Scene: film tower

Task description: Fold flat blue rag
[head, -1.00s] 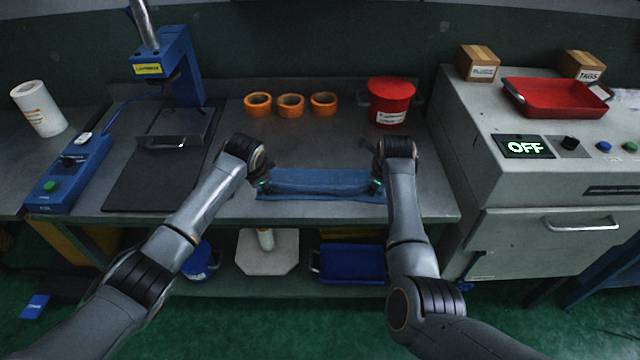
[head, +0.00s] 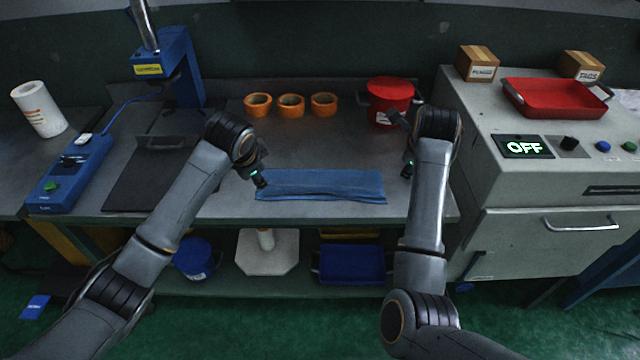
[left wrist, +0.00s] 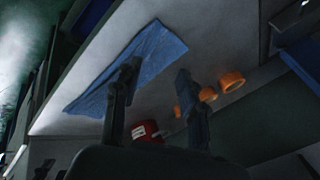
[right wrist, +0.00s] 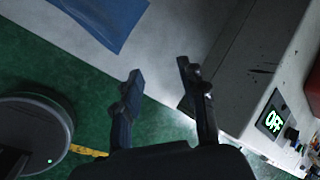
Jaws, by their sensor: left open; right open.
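The blue rag (head: 322,186) lies on the grey table near its front edge, as a wide, low strip with a layered look. It also shows in the left wrist view (left wrist: 150,58) and in part at the top of the right wrist view (right wrist: 108,18). My left gripper (head: 258,178) is open and empty just off the rag's left end; its fingers show apart in the left wrist view (left wrist: 158,72). My right gripper (head: 407,165) is open and empty, off the rag's right end; its fingers show apart in the right wrist view (right wrist: 160,78).
Several orange tape rolls (head: 291,105) and a red pot (head: 390,98) stand behind the rag. A blue press (head: 178,65) is at left. A grey machine reading OFF (head: 524,147) bounds the right. The table between rag and rolls is clear.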

